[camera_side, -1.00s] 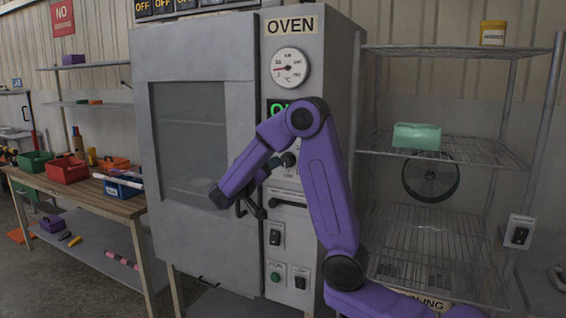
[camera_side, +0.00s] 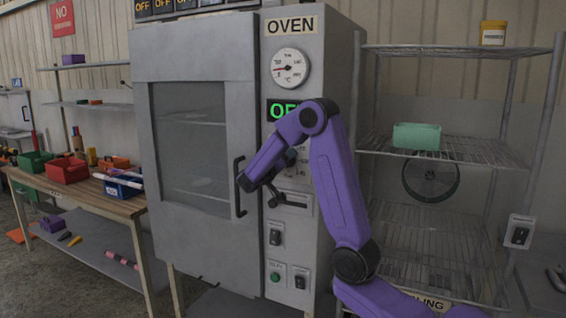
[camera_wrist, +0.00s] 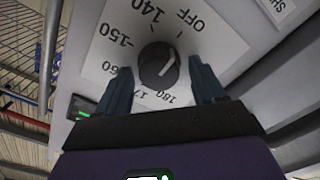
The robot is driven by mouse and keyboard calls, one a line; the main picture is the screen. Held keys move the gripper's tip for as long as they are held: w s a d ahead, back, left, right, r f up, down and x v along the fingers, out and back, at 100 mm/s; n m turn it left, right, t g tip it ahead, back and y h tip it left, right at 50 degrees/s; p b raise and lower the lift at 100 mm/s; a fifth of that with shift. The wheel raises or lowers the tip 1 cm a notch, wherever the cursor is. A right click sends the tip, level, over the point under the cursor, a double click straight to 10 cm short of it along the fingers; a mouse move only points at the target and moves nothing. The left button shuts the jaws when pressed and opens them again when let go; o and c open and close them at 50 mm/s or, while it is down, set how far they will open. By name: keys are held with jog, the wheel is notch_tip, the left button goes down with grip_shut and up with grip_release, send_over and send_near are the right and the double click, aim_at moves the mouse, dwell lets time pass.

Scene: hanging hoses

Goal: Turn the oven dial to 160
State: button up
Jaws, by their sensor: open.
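The oven dial (camera_wrist: 157,65) is a round dark knob on a pale plate marked OFF, 140, 150, 160, 170 and 180. A light line on the knob appears to point toward the OFF side. My gripper (camera_wrist: 160,68) is open in the wrist view, with one dark finger on each side of the knob. I cannot tell whether the fingers touch it. In the side view, my purple arm mostly hides the dial on the panel of the grey oven (camera_side: 242,40). A green display (camera_side: 284,108) above it is partly covered.
The oven door handle (camera_side: 238,188) stands out just left of my gripper. Switches (camera_side: 276,234) sit lower on the panel. A wire rack (camera_side: 470,150) with a green bin (camera_side: 416,136) stands at right. A wooden bench (camera_side: 100,198) with bins is at left.

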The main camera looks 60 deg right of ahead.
jog(key=c, duration=1.1)
jog(key=shift+o, duration=0.2)
jog(key=shift+n, duration=0.3)
jog(key=shift+s+f+n, duration=0.1)
jog(key=shift+f+n, duration=0.05)
jog(key=shift+n, duration=4.2)
jog(key=shift+f+n, duration=0.15)
jog(key=shift+n, duration=4.25)
jog(key=shift+s+f+n, duration=0.1)
jog(key=shift+f+n, duration=0.05)
jog(key=shift+n, duration=4.2)
jog(key=o, duration=1.1)
jog(key=shift+c, duration=0.2)
